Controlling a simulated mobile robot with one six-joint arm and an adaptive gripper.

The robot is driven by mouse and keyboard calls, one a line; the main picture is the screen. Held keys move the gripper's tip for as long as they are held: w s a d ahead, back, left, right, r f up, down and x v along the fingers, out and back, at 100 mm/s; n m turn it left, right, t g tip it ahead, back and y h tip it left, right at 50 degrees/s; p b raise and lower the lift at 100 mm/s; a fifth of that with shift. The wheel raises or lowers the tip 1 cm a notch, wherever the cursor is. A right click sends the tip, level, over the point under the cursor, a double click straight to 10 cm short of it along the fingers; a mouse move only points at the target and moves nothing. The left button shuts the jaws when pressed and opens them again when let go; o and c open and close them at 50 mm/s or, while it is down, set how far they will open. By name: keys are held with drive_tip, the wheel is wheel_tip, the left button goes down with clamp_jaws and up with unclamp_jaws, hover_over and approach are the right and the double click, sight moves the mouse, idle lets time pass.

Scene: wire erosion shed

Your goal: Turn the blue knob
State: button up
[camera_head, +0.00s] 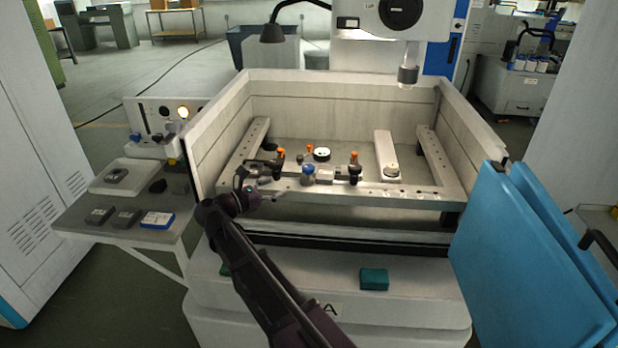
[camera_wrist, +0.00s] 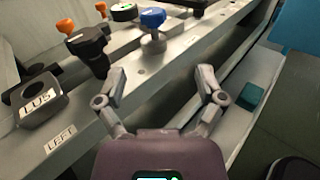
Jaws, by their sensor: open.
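The blue knob (camera_head: 308,172) stands on the front rail of the frame inside the machine's tank, between two black clamps with orange tops. In the wrist view the blue knob (camera_wrist: 152,19) is at the top centre, on a light metal stem. My gripper (camera_head: 272,190) is at the left part of the front rail, left of the knob and apart from it. In the wrist view my gripper (camera_wrist: 160,82) has its fingers spread, with nothing between them. The knob lies beyond the fingertips, slightly left of the middle.
A black clamp (camera_wrist: 88,45) stands close left of the knob. A green-topped round part (camera_head: 321,154) is behind it, and another clamp (camera_head: 354,170) is to its right. The tank walls (camera_head: 330,98) enclose the frame. Blue doors (camera_head: 520,245) stand open at the right.

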sight(308, 166)
drive_tip(key=shift+s+a+r+n, duration=0.1)
drive_tip(key=shift+a+r+n, duration=0.15)
drive_tip(key=shift+a, duration=0.4)
drive_tip(key=shift+f, duration=0.1)
drive_tip(key=x, duration=1.3)
drive_tip(key=shift+w+d+r, duration=0.25)
drive_tip(key=shift+w, duration=0.1)
drive_tip(key=c, duration=1.2)
drive_tip(key=shift+o, duration=0.2)
drive_tip(key=shift+d, duration=0.25)
drive_tip(key=shift+a+t, duration=0.15)
drive_tip(key=shift+t, duration=0.25)
